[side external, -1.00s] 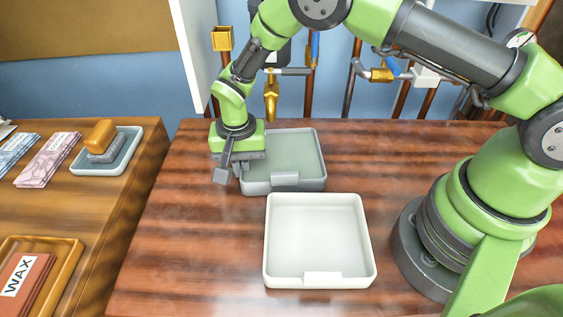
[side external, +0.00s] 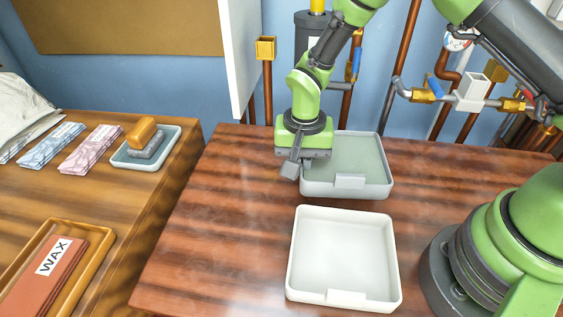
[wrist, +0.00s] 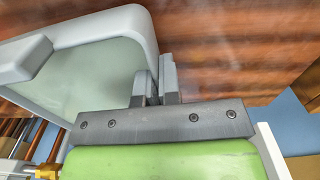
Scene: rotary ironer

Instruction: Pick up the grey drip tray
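The grey drip tray (side external: 375,190) sits on the wooden table behind the white tray. It is a shallow square tray with a tab on its front wall. My gripper (side external: 293,168) is at its left wall, pointing down. In the wrist view, my gripper (wrist: 158,80) has one finger inside the grey drip tray (wrist: 100,28) and one outside. The fingers are close together with the wall between them, so it looks shut on the wall. The contact itself is partly hidden by the fingers. I see no clear gap under the tray.
An empty white tray (side external: 298,260) stands just in front. On the left counter are a small dish (side external: 118,160) with a brush, banknote-like bundles (side external: 90,150), and a wooden tray (side external: 95,250) holding a WAX block (side external: 55,270). Pipes and valves (side external: 425,95) line the back wall.

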